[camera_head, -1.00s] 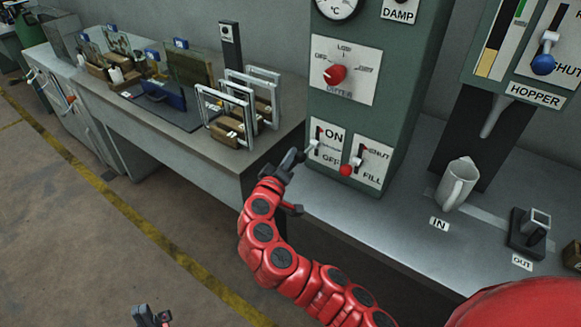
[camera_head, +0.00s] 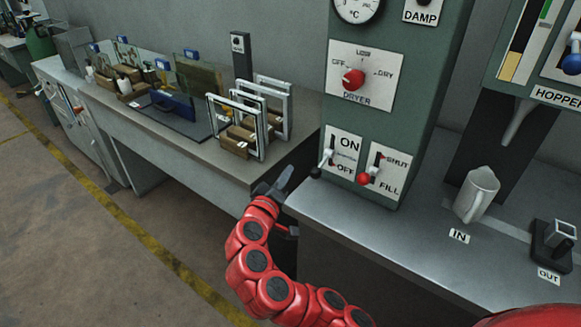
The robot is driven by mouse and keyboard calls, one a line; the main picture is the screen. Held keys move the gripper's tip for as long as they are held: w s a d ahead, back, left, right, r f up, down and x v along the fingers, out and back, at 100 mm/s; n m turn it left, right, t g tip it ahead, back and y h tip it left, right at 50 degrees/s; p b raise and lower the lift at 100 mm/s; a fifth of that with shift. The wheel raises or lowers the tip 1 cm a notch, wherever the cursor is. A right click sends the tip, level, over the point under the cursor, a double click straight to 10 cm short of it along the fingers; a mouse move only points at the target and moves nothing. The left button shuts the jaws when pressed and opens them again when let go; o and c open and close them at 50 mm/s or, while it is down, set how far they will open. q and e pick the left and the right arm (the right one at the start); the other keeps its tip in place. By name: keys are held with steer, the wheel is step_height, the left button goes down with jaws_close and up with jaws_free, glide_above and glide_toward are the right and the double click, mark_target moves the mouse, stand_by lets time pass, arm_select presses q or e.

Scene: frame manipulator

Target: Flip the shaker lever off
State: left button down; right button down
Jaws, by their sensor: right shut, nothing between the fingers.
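The ON/OFF lever (camera_head: 325,158) is on a white plate on the green machine; I cannot read the word shaker there. Its silver stem slopes down to a black knob at the lower left, level with the OFF label. My right gripper (camera_head: 284,181) is shut and empty. In the picture it is left of and below the knob, with a gap between them, by the left end of the metal counter. My left gripper is not in view.
A red-knobbed SHUT/FILL lever (camera_head: 364,177) sits close on the right, under the red dryer dial (camera_head: 353,80). A metal mug (camera_head: 477,195) stands by the IN label. Framed stands (camera_head: 262,118) are on the left bench.

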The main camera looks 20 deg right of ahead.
steer(key=s+a, duration=0.1)
steer(key=s, duration=0.1)
steer(key=s+a+f, duration=0.1)
steer(key=shift+s+a+b, duration=0.15)
steer(key=shift+s+b, duration=0.15)
steer(key=shift+s, duration=0.05)
